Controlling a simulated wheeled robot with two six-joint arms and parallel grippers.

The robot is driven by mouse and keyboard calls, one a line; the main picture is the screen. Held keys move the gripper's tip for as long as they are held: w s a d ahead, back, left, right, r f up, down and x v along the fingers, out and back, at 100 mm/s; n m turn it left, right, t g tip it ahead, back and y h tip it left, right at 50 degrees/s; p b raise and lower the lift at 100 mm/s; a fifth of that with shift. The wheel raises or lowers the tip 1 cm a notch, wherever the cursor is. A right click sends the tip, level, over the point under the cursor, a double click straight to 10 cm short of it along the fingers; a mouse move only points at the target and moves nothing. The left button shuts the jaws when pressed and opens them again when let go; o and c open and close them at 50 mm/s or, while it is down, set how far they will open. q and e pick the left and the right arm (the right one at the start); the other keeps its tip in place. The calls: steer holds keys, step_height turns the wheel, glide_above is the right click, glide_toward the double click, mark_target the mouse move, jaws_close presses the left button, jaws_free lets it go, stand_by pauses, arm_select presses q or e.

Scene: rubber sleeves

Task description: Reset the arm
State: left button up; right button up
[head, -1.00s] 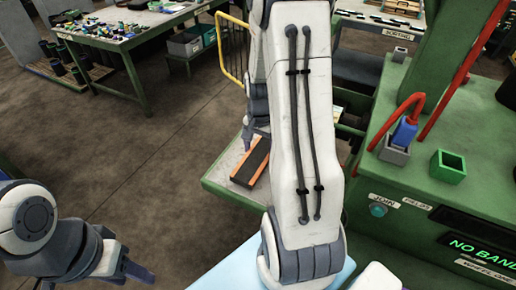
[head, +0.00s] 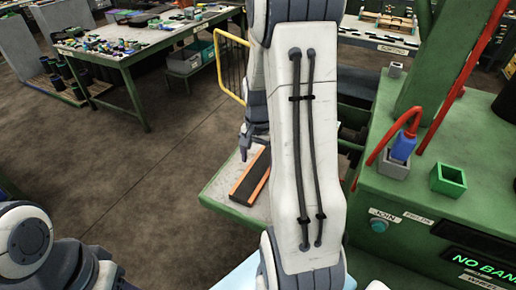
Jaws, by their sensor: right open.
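My right arm (head: 308,150) fills the middle of the head view, reaching away from me. My right gripper (head: 247,138) shows just left of it, pointing down above the small green-edged table, and is open. It looks empty. A black block with an orange edge (head: 250,178) lies on that table below the gripper, apart from it as far as I can see. My left arm (head: 28,240) shows at the bottom left corner, and its gripper is cut off by the lower edge.
A green machine (head: 420,205) stands on the right, with a grey socket box (head: 394,165) holding a blue plug and a small green box (head: 448,180). A cluttered workbench (head: 135,42) is at the back left. The floor between is clear.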

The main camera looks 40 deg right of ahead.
step_height(320, 180, up, 8)
steer(key=f, duration=0.1)
steer(key=a+r+n, duration=0.2)
steer(key=a+n, duration=0.3)
steer(key=a, duration=0.6)
steer(key=s+a+n+y, duration=0.1)
steer(key=s+a+n, duration=1.4)
steer(key=a, duration=0.5)
steer(key=shift+s+f+n, duration=0.2)
steer(key=shift+s+n, duration=0.05)
steer(key=shift+n, duration=0.25)
